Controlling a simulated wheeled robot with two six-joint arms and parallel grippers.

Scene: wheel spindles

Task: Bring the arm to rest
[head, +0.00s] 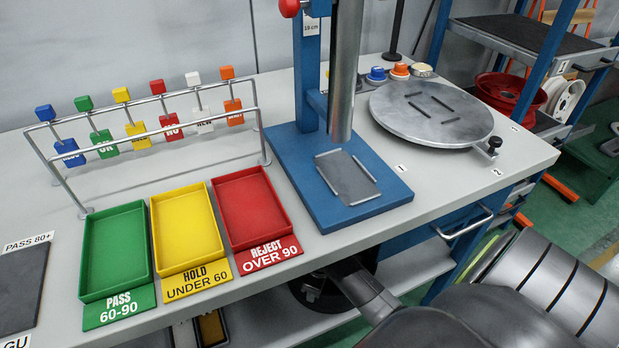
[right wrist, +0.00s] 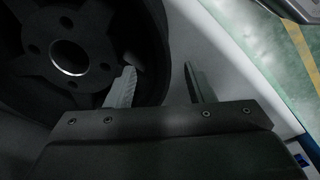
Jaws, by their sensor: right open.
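My right gripper (right wrist: 160,72) is open in the right wrist view, its two grey fingers apart with nothing held between them. A dark wheel (right wrist: 35,50) with a round centre hole and bolt holes lies beside it; the left finger overlaps the wheel's rim in the picture, and I cannot tell whether they touch. My left gripper is out of view.
The bench (head: 400,195) holds green (head: 115,250), yellow (head: 188,228) and red (head: 250,210) trays, a tag rack (head: 150,95), a blue press stand (head: 305,180) and a grey turntable (head: 430,112). A bench handle (head: 465,225) juts out near my arm. Silver wheels (head: 545,285) stand at right.

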